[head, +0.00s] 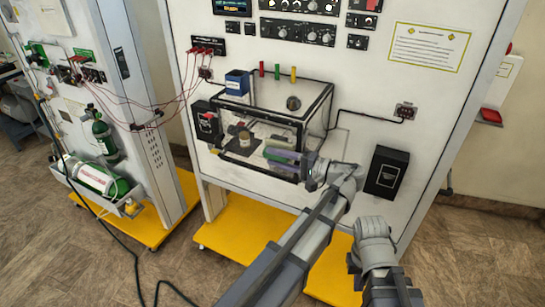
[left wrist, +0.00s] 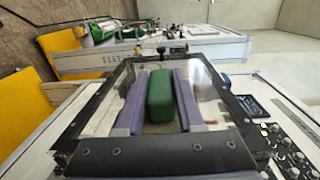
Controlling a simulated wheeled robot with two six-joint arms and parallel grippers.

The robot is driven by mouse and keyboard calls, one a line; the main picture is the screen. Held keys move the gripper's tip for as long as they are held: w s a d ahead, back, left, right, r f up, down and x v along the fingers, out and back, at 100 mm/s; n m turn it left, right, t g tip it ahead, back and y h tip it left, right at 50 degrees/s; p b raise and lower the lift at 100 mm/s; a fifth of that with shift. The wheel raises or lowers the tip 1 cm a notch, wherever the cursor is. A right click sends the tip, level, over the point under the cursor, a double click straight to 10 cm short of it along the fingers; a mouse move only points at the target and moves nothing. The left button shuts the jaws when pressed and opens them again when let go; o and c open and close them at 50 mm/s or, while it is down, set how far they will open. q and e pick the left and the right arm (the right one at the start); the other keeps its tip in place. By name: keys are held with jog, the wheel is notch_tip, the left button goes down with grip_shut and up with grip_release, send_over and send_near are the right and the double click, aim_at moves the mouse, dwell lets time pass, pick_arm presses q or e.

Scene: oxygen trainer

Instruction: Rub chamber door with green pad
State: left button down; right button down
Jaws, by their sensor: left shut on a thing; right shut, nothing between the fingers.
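The chamber (head: 318,105) is a clear box with a black frame, fixed to the white panel. Its clear, black-framed door (head: 232,158) is at the front; a clear panel with a black frame (left wrist: 95,95) fills the left wrist view. My left gripper (head: 283,158) is at the right part of the chamber front. Its purple fingers (left wrist: 152,103) are shut on the green pad (left wrist: 159,96), which also shows in the head view (head: 280,152). I cannot tell whether the pad touches the door. My right arm is at the lower right of the head view, its fingers not visible.
A small tan jar (head: 244,139) shows inside the chamber. A blue box (head: 237,82) is on its top left. Black boxes flank it on the left (head: 206,122) and right (head: 387,172). Red cables and green cylinders (head: 103,135) are further left.

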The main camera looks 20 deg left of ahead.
aim_at(265, 153)
pick_arm(q)
jog(key=shift+w+a, duration=0.15)
jog(key=shift+a, duration=0.8)
jog(key=shift+w+a, duration=0.1)
jog(key=shift+a, duration=0.8)
jog(key=shift+a, duration=0.1)
jog(key=shift+w+a, duration=0.1)
jog(key=shift+a, duration=1.65)
jog(key=shift+a, duration=0.15)
jog(key=a, duration=0.3)
jog(key=shift+a, duration=0.2)
jog(key=s, duration=0.6)
jog(key=shift+a, duration=0.2)
